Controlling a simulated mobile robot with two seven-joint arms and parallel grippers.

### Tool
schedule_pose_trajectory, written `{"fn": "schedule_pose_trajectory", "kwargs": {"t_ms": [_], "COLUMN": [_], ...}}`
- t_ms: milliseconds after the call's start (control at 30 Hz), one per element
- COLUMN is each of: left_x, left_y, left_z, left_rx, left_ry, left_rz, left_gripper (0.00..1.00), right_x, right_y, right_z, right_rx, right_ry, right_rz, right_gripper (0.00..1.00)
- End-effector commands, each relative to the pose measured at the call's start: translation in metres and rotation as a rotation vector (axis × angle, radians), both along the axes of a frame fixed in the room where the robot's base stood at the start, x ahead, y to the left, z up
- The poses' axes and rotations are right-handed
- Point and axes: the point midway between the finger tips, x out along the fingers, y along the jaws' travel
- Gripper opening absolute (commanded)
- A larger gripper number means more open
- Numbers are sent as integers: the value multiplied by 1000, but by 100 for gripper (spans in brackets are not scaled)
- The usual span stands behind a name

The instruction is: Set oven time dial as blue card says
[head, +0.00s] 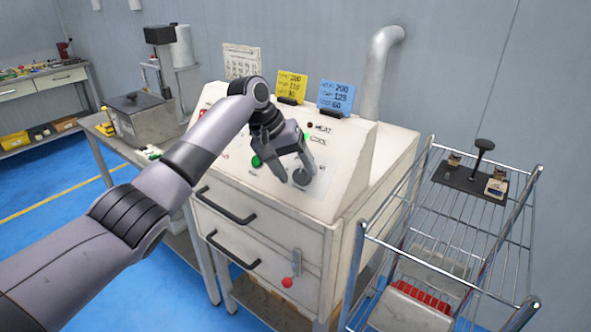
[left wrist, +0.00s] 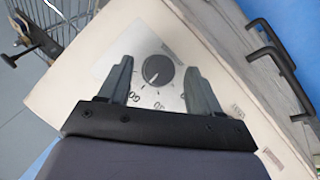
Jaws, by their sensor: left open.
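The oven's dial (left wrist: 158,70) is a dark round knob with a pale pointer mark on a silver plate with numbers; in the head view the knob (head: 302,176) shows at the lower right of the sloped panel. My left gripper (head: 300,170) is at the panel by the knob; in the left wrist view its open fingers (left wrist: 159,72) stand on either side of the knob, with gaps. The blue card (head: 336,97) stands on top of the oven and reads about 200, 125 and 60. My right gripper is not in view.
A yellow card (head: 292,86) stands left of the blue one. The oven (head: 262,212) has two handled fronts and a red-knobbed lever (head: 287,282). A wire rack cart (head: 462,215) stands close at the right. A side table with a grey box (head: 143,118) is at the left.

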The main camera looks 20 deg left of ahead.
Motion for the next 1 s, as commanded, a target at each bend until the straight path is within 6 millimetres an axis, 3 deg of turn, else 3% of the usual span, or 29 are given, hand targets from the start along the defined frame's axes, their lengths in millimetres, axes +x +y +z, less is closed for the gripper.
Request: {"fn": "schedule_pose_trajectory", "kwargs": {"t_ms": [300, 433, 900, 1000], "left_x": [-12, -15, -16, -17], "left_y": [19, 24, 25, 23], "left_z": [45, 56, 59, 52], "left_rx": [-1, 1, 1, 6], "left_ry": [-4, -2, 1, 3], "left_rz": [1, 1, 1, -5], "left_gripper": [64, 64, 64, 64], "right_x": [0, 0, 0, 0], "right_y": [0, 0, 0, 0], "right_z": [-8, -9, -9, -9], "right_rx": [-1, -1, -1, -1], "right_ry": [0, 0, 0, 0], "right_rz": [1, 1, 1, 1], "right_gripper": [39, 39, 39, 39]}}
